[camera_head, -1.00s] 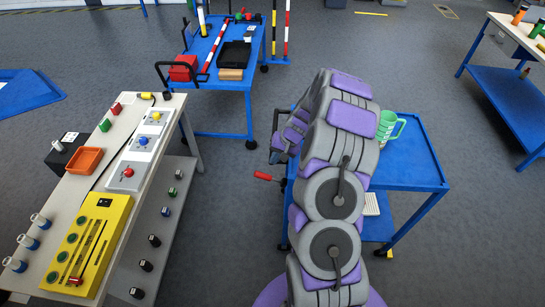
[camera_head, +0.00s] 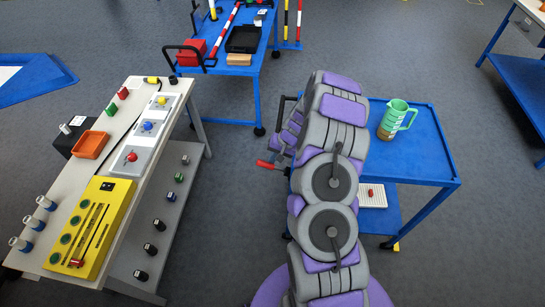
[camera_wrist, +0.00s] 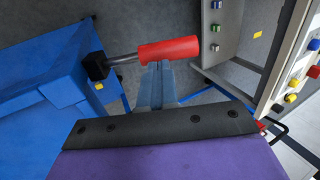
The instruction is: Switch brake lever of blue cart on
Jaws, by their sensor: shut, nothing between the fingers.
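The blue cart (camera_head: 425,150) stands right of my arm in the head view. Its brake lever has a red handle (camera_head: 265,164) that sticks out from the cart's left side. In the wrist view the red handle (camera_wrist: 170,50) lies roughly level, on a metal rod from a black mount (camera_wrist: 97,66) at the blue cart (camera_wrist: 45,85). My gripper (camera_wrist: 158,68) is shut and empty. Its fingertips are right at the handle's lower edge; I cannot tell whether they touch it. In the head view my arm hides most of the gripper and part of the cart.
A green jug (camera_head: 394,120) stands on the cart top, and a white tray (camera_head: 372,196) sits on its lower shelf. A workbench with a yellow panel (camera_head: 88,235) and an orange bin (camera_head: 91,145) stands at left. A blue table (camera_head: 262,75) is behind. Floor is clear between bench and cart.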

